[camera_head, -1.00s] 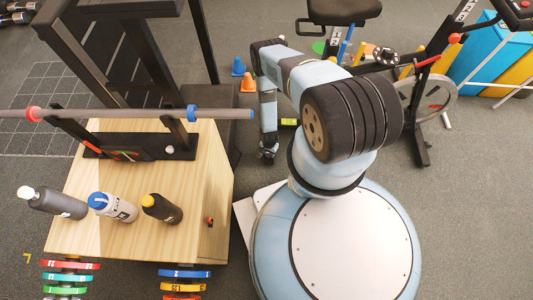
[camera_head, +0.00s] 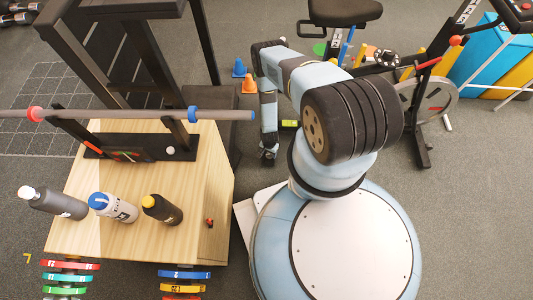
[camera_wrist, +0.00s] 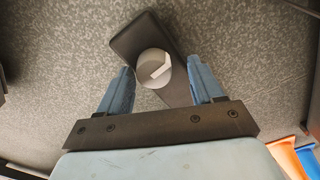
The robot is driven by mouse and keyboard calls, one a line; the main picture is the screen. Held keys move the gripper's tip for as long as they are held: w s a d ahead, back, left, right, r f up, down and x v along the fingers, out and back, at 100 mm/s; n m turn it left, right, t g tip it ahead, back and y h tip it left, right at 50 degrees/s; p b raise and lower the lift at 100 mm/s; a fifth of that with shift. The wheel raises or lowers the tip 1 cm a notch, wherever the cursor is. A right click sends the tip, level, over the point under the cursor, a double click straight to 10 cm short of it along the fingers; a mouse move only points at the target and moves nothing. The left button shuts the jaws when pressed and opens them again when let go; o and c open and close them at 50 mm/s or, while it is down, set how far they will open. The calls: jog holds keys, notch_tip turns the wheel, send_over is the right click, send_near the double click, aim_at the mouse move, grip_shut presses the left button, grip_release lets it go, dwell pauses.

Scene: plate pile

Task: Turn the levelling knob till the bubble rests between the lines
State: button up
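A round light grey knob (camera_wrist: 153,68) with a pale bent mark on its face sits on a dark elongated block (camera_wrist: 138,36) in the wrist view. My gripper (camera_wrist: 160,88) is open, with its blue fingers spread on either side of the knob in the picture. I see no contact; the height gap is unclear. In the head view my gripper (camera_head: 268,153) points down near the floor, right of the wooden box. A small yellow-green patch (camera_head: 290,123) shows beside my arm; whether it is the bubble vial I cannot tell. No bubble or lines are readable.
The wooden box (camera_head: 222,180) at left carries a bar (camera_head: 100,114) on black uprights and several bottles (camera_head: 115,207). Blue (camera_head: 238,68) and orange (camera_head: 248,84) cones stand beyond my gripper. An exercise bike (camera_head: 425,105) stands at right. Carpet at lower right is clear.

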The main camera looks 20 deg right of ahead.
jog(key=shift+s, duration=0.1)
notch_tip(320, 180, up, 14)
jog(key=shift+f, duration=0.15)
dwell(0.6)
